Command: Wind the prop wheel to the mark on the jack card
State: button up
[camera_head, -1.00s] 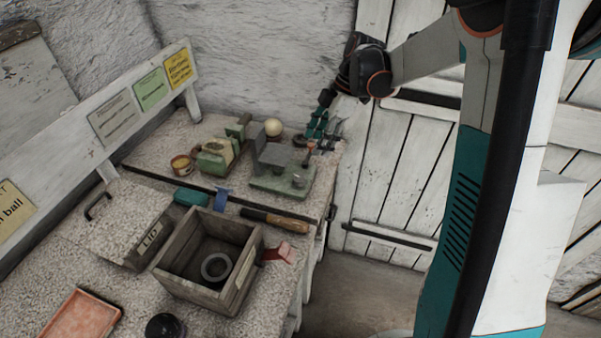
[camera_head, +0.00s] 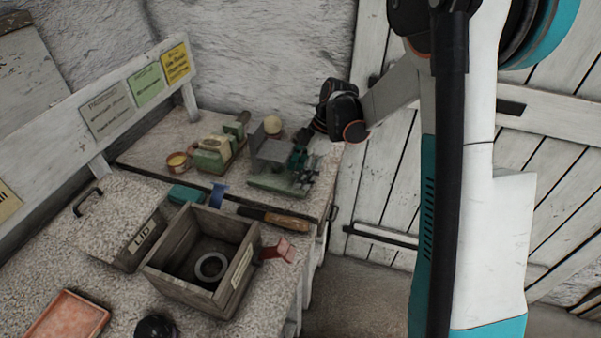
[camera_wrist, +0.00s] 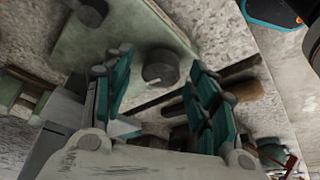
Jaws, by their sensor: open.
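A pale green base plate (camera_head: 268,184) with a grey block (camera_head: 273,152) stands at the back of the bench. In the wrist view, a short dark grey round knob (camera_wrist: 160,68) on this plate shows between my fingers, with a small pale mark or pointer at its lower edge. A second grey round piece (camera_wrist: 91,12) is at the top. I cannot tell which is the prop wheel. My gripper (camera_head: 303,172) is open over the right part of the plate; its teal finger pads (camera_wrist: 162,90) stand apart on either side of the knob. I cannot identify the jack card.
A wooden box (camera_head: 185,284) with a ring inside, a lid (camera_head: 117,222) and a wooden-handled tool (camera_head: 280,220) lie nearer. Cards (camera_head: 147,88) hang on the board.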

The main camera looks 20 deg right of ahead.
jog(key=c, duration=1.1)
jog(key=shift+o, duration=0.2)
jog(key=shift+m, duration=0.4)
jog(key=m, duration=0.1)
jog(key=m+t, duration=0.1)
jog(key=m, duration=0.1)
jog(key=shift+s+m+t+h, duration=0.1)
jog(key=shift+m+t+h, duration=0.2)
jog(key=m, duration=0.2)
jog(key=m+t, duration=0.1)
jog(key=m, duration=0.1)
jog(key=shift+s+a+t+h, duration=0.1)
jog(key=shift+t+h, duration=0.2)
jog(key=shift+h, duration=0.1)
jog(key=m, duration=0.2)
jog(key=m+h, duration=0.1)
jog(key=m, duration=0.2)
jog(key=shift+t+h, duration=0.3)
jog(key=shift+t, duration=0.1)
jog(key=m+h, duration=0.1)
jog(key=m, duration=0.3)
jog(key=shift+a+m+h, duration=0.1)
jog(key=shift+m+h, duration=0.3)
